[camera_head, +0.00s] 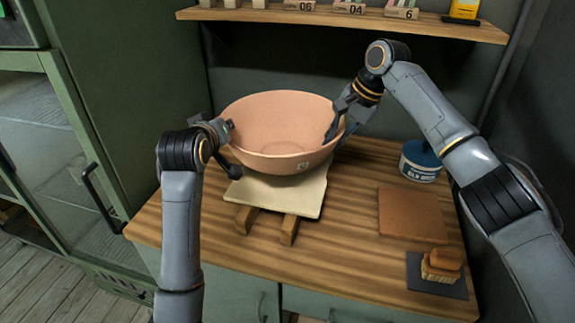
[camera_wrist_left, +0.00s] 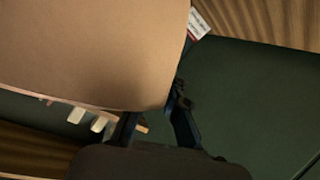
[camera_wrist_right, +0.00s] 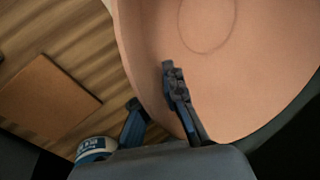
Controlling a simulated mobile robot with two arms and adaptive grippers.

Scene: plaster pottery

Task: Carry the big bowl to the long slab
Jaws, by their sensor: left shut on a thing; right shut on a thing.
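The big bowl (camera_head: 281,118) is terracotta pink, wide and empty, with a small label on its outer front. It is roughly level over a pale slab (camera_head: 306,194) that lies on two wooden strips; I cannot tell whether it touches the slab. My left gripper (camera_head: 226,152) is shut on the bowl's left rim; the bowl's wall also fills much of the left wrist view (camera_wrist_left: 90,50). My right gripper (camera_head: 341,122) is shut on the right rim, with one finger inside the bowl and one outside, as the right wrist view (camera_wrist_right: 155,110) shows.
On the wooden counter (camera_head: 350,250), a flat brown slab (camera_head: 411,214) lies at the right. A blue-and-white tub (camera_head: 420,161) stands behind it, and a brush (camera_head: 441,264) rests on a dark mat in front. A shelf (camera_head: 350,18) runs above; a green cabinet (camera_head: 80,130) stands left.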

